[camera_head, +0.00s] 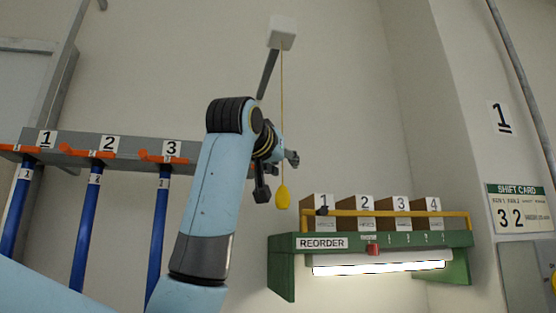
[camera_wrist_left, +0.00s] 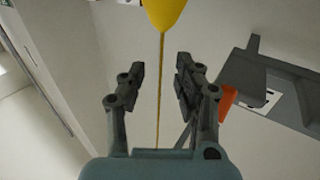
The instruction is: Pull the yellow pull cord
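The yellow pull cord (camera_head: 282,90) hangs from a small white ceiling box (camera_head: 283,33) and ends in a yellow teardrop handle (camera_head: 282,196). My left gripper (camera_head: 277,175) is beside the lower cord, just above the handle, with its fingers apart. In the left wrist view the open fingers (camera_wrist_left: 160,67) stand on either side of the cord (camera_wrist_left: 159,95) in the picture. The handle (camera_wrist_left: 164,12) shows at the top edge there, past the fingertips, partly cut off. I see no finger touching the cord. My right gripper is not in view.
A grey rack (camera_head: 125,146) with orange hooks and several blue rods is at left. A green shelf (camera_head: 385,241) with numbered boxes and a lit lamp is at right, below the handle's height. A shift card (camera_head: 519,208) hangs on the right wall.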

